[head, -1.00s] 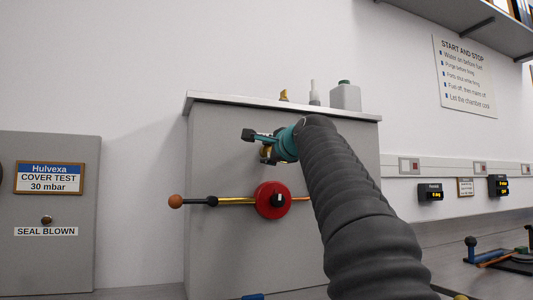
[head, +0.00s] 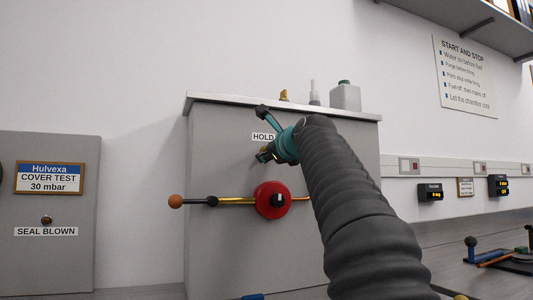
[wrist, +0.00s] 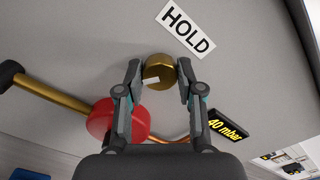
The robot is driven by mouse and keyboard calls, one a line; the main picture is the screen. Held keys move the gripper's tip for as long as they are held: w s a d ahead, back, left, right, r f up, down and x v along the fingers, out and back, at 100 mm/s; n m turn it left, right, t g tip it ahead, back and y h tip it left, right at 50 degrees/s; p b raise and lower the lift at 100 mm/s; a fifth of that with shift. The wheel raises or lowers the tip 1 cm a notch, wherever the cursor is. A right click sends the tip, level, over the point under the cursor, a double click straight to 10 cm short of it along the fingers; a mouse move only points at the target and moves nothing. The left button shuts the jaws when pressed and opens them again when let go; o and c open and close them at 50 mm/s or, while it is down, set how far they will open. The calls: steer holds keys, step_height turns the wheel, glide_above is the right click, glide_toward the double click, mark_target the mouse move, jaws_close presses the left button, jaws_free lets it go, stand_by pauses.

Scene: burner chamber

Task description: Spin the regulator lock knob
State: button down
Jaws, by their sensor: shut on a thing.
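The regulator lock knob is a brass knob (wrist: 160,70) on the grey cabinet front, with a pale mark on its face. In the wrist view it sits between the two fingertips of my gripper (wrist: 160,76), which is shut on it. A white HOLD label (wrist: 187,29) is above the knob, tilted in this view. In the head view my gripper (head: 264,134) is turned at a slant against the cabinet (head: 230,250). The knob is mostly hidden there by my fingers and wrist.
A red hub (head: 272,200) with a brass lever ending in an orange ball (head: 176,201) is below my gripper. A 40 mbar display (wrist: 228,124) is close to the right finger.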

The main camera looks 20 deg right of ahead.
steer(key=shift+m, duration=4)
steer(key=m, duration=0.3)
steer(key=shift+m, duration=0.3)
steer(key=c, duration=0.7)
jaws_free()
steer(key=shift+o, duration=0.2)
